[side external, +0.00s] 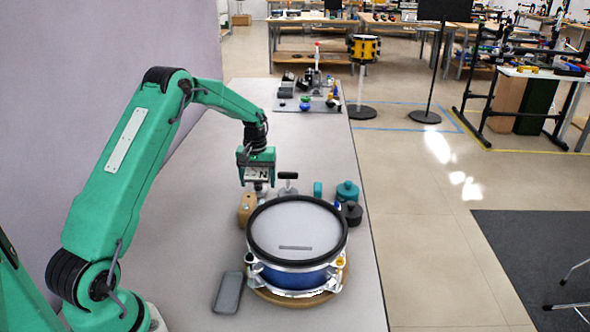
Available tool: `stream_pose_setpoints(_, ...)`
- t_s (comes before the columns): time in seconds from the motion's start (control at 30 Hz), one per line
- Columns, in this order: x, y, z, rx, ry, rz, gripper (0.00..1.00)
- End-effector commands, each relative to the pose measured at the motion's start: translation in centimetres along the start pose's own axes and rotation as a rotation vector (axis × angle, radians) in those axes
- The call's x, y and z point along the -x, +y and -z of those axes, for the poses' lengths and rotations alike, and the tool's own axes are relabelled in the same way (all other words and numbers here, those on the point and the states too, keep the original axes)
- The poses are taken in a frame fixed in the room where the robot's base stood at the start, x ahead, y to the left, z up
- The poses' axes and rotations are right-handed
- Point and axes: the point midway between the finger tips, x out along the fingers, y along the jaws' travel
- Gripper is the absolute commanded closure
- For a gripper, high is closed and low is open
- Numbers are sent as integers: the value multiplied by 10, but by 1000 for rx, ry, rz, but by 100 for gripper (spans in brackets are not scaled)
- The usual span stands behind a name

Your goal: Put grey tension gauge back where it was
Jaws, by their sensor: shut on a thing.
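My gripper (259,185) is above the table, behind and left of the drum. It is shut on a small grey thing (262,188), which I take to be the grey tension gauge; the jaws hide most of it. Whether its lower end touches anything cannot be told. The blue drum (291,274) with a white mesh head and black rim sits on a round wooden base on the table (180,235).
A tan wooden block (247,209) stands close below my gripper. A black T-handled tool (288,182), a teal weight-like piece (347,191) and a black one (351,213) stand behind the drum. A grey slab (228,292) lies front left. The left table area is clear.

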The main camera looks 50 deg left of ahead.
Motion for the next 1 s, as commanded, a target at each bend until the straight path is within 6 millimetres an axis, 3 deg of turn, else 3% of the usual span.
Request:
stream_pose_setpoints(0.5, -7, 0, 1, 0, 3, -1, 68)
stream_pose_setpoints(0.53, -8, 0, 0, 0, 1, 0, 24)
stream_pose_setpoints(0.57, -8, 0, 0, 0, 1, 0, 18)
stream_pose_setpoints(1.0, -4, 0, 0, 0, 1, 0, 18)
